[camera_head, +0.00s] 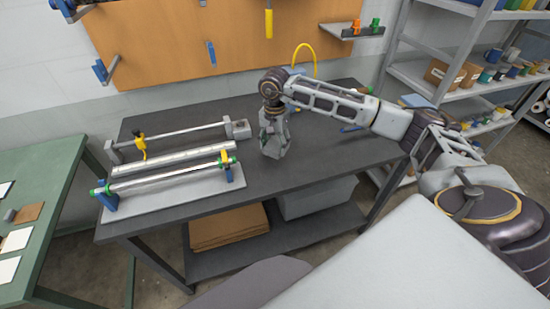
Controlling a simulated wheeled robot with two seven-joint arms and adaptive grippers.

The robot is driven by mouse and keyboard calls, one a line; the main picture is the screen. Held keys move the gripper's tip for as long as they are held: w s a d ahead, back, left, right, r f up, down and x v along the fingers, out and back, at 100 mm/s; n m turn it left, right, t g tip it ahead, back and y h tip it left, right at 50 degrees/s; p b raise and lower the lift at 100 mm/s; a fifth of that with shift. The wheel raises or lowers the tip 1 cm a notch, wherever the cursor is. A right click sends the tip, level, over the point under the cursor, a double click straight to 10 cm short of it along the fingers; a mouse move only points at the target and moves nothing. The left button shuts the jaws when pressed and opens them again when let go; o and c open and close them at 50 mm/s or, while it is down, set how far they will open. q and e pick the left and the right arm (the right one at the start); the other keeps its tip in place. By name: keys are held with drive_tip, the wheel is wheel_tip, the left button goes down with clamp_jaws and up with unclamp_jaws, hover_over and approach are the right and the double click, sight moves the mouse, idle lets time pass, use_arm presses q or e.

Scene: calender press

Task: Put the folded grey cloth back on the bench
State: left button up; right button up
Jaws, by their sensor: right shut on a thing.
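My right gripper (272,128) reaches in from the right and points down over the middle of the dark bench (330,152). It is shut on a small grey piece, the folded grey cloth (275,150), which hangs below the fingers at the bench top. I cannot tell whether the cloth touches the bench or is just above it. The fingers are small here and partly merge with the cloth. My left gripper is not in view.
The calender press (178,185) with its rollers stands on the bench's left part. A yellow hoop (304,52) stands at the back. Bench top right of the cloth is mostly clear. A green table (48,165) is at left, shelves (420,75) at right.

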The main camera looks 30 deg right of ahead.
sight(275, 145)
drive_tip(key=shift+f, duration=1.6)
drive_tip(key=shift+f+p, duration=0.55)
drive_tip(key=shift+f, duration=1.35)
drive_tip(key=shift+f, duration=0.1)
drive_tip(key=o, duration=0.9)
